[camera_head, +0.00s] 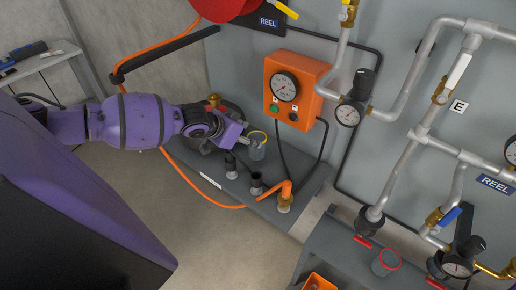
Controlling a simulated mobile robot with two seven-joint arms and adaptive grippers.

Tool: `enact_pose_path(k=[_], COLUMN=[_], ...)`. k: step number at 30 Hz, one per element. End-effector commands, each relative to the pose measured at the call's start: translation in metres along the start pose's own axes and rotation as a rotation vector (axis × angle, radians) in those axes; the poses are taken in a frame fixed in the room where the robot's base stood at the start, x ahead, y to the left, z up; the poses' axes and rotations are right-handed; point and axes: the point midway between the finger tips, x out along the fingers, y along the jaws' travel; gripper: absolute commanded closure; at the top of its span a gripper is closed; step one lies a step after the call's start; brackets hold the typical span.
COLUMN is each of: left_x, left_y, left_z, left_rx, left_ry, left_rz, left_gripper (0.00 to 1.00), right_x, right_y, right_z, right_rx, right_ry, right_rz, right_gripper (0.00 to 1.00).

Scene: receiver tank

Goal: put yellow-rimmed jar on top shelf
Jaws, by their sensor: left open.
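The yellow-rimmed jar (258,152) is a small grey, see-through jar with a yellow ring at its top. It appears upright over the far part of a grey shelf (265,212) below the orange gauge box. My left gripper (248,140) is open, with its fingertips at the jar's left side close to the rim. I cannot tell whether they touch it. The gripper hides part of the jar's left side. My right gripper is not in view.
Black fittings (256,183) and an orange hose elbow (285,197) stand on the grey shelf near the jar. An orange gauge box (292,92) is on the wall behind. A red-rimmed jar (384,264) stands on another grey surface at lower right, by pipes and valves.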

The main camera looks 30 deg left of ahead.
Motion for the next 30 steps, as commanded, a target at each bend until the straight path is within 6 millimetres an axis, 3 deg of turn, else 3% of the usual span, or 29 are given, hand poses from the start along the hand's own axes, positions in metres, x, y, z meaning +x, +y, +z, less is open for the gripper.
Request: enact_pose_path(k=[9, 17, 27, 30], left_x=[0.044, 0.046, 0.046, 0.046], left_y=[-0.001, -0.001, -0.001, -0.001], left_z=[0.002, 0.001, 0.001, 0.001], left_rx=[-0.001, 0.001, 0.001, 0.001], left_ry=[0.000, 0.001, 0.001, 0.001], left_rz=[0.001, 0.000, 0.000, 0.000], left_gripper=[0.42, 0.42, 0.82, 0.82], right_x=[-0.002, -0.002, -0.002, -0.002], right_y=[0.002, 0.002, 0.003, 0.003], right_z=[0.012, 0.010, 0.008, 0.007], right_rx=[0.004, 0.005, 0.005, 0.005], right_ry=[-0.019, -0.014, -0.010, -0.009], right_rz=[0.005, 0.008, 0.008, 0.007], right_gripper=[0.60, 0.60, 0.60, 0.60])
